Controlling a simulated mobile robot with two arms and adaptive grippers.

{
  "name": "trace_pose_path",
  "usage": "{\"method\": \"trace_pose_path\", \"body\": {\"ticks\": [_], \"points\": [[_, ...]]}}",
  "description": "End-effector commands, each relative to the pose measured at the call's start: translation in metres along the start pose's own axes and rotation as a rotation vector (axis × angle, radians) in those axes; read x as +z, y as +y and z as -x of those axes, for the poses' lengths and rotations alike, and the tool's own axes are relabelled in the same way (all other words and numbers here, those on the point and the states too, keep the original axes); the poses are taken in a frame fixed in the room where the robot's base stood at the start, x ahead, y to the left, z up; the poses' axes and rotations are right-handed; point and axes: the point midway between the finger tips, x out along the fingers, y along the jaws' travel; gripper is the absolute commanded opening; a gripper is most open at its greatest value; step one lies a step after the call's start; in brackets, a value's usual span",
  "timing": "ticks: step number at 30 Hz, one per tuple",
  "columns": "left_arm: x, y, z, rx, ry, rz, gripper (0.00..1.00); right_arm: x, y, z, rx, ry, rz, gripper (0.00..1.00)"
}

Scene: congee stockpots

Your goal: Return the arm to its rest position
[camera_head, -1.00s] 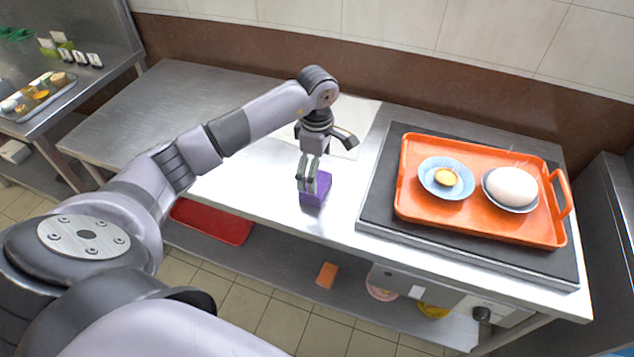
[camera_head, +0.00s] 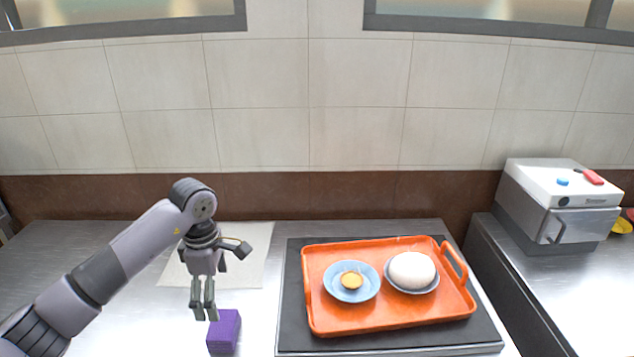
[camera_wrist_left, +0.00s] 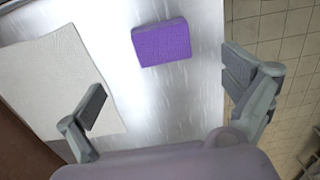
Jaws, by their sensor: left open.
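My left arm reaches in from the left in the head view. Its left gripper (camera_head: 203,312) points down, open and empty, above the steel counter, beside a purple block (camera_head: 224,332). In the left wrist view the two fingers of the left gripper (camera_wrist_left: 165,95) are spread wide, with bare counter between them. The purple block (camera_wrist_left: 161,42) lies on the counter beyond the fingertips, apart from them. My right gripper is in neither view.
An orange tray (camera_head: 312,318) on a dark plate (camera_head: 291,300) holds a blue dish with a yellow item and a bowl with a white mound. A pale sheet (camera_head: 255,245) lies behind the gripper. A white machine (camera_head: 560,190) stands at the right.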

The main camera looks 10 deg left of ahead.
Motion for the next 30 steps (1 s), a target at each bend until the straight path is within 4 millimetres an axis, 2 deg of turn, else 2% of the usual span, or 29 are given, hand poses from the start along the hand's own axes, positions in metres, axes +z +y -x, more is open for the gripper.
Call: {"method": "trace_pose_path", "body": {"ticks": [2,5,8,10,12,14,15,18,21,24,27,30], "points": [[0.011,-0.002,-0.005,0.000,-0.035,-0.009,0.99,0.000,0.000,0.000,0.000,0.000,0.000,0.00],[0.047,-0.009,-0.015,0.005,-0.158,-0.028,0.99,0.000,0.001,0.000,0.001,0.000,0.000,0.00],[0.109,-0.026,-0.023,-0.001,-0.387,-0.034,0.99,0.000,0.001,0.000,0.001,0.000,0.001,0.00],[0.160,-0.044,-0.018,-0.022,-0.593,-0.013,0.99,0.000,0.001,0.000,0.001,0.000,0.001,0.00],[0.206,-0.062,-0.003,-0.058,-0.809,0.035,0.99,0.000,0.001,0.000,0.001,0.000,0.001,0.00],[0.238,-0.076,0.016,-0.099,-0.990,0.097,0.99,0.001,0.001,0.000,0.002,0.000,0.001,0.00],[0.255,-0.083,0.031,-0.130,-1.108,0.147,0.99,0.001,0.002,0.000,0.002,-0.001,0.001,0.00],[0.283,-0.094,0.073,-0.226,-1.389,0.311,0.99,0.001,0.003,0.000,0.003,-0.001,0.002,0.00],[0.289,-0.093,0.114,-0.341,-1.644,0.525,0.99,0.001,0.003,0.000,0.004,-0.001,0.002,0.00],[0.276,-0.080,0.143,-0.467,-1.865,0.786,0.99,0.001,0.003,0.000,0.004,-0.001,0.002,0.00],[0.248,-0.061,0.155,-0.596,-2.043,1.092,0.99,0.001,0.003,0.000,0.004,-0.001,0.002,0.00],[0.210,-0.042,0.145,-0.725,-2.167,1.445,0.99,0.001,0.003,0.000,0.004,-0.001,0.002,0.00]]}}
